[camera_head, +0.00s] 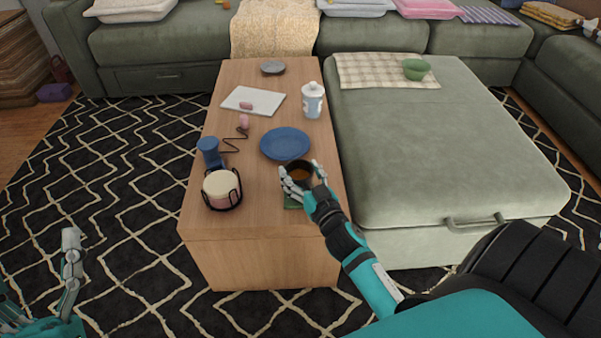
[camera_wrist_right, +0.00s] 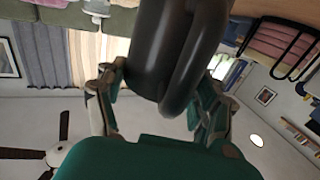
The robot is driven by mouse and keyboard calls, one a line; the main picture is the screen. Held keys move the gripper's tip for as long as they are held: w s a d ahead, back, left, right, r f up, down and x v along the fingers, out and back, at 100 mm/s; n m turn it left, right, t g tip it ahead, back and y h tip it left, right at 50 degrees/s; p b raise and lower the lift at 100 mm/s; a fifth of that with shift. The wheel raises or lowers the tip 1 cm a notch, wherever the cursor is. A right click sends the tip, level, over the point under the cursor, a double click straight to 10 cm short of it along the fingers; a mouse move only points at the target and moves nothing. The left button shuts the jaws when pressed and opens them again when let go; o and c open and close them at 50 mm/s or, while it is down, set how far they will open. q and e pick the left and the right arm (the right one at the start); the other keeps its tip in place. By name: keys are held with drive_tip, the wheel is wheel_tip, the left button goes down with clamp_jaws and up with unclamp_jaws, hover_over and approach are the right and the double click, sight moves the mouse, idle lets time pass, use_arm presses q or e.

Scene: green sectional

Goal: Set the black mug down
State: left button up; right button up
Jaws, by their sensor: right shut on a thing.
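My left gripper (camera_head: 40,270) is at the lower left over the rug, fingers apart and empty, partly cut off.
The table (camera_head: 262,221) also holds a blue plate (camera_head: 285,143) close behind the mug, a candle in a black holder (camera_head: 221,188), a blue cup-like item (camera_head: 210,152), a white bottle (camera_head: 312,101) and a white board (camera_head: 236,101). A green ottoman (camera_head: 440,150) stands at right.

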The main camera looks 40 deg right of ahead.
use_arm(q)
drive_tip(key=shift+s, duration=0.1)
use_arm(e)
drive_tip(key=o, duration=1.6)
drive_tip(key=shift+c, duration=0.2)
use_arm(q)
drive_tip(key=shift+r, duration=0.15)
use_arm(e)
drive_tip(key=shift+s, duration=0.3)
drive_tip(key=s+a+p, duration=0.2)
drive_tip(key=s, duration=0.9)
use_arm(q)
drive_tip(key=w+f+g+y, duration=0.1)
drive_tip(key=w+f+g, duration=0.2)
drive_tip(key=f, duration=0.4)
drive_tip(key=shift+w+g+y, duration=0.25)
drive_tip(key=shift+g+y, duration=0.05)
drive_tip(key=shift+g, duration=0.6)
use_arm(e)
drive_tip(key=w+a+r+n+t+y, duration=0.2)
drive_tip(key=a+r+n+y, duration=0.2)
drive_tip(key=a+r, duration=1.3)
wheel_tip(320, 180, up, 2)
drive_tip(key=y, duration=0.3)
drive_tip(key=shift+a+n+y, duration=0.15)
drive_tip(key=shift+n+y, duration=0.15)
drive_tip(key=shift+y, duration=0.1)
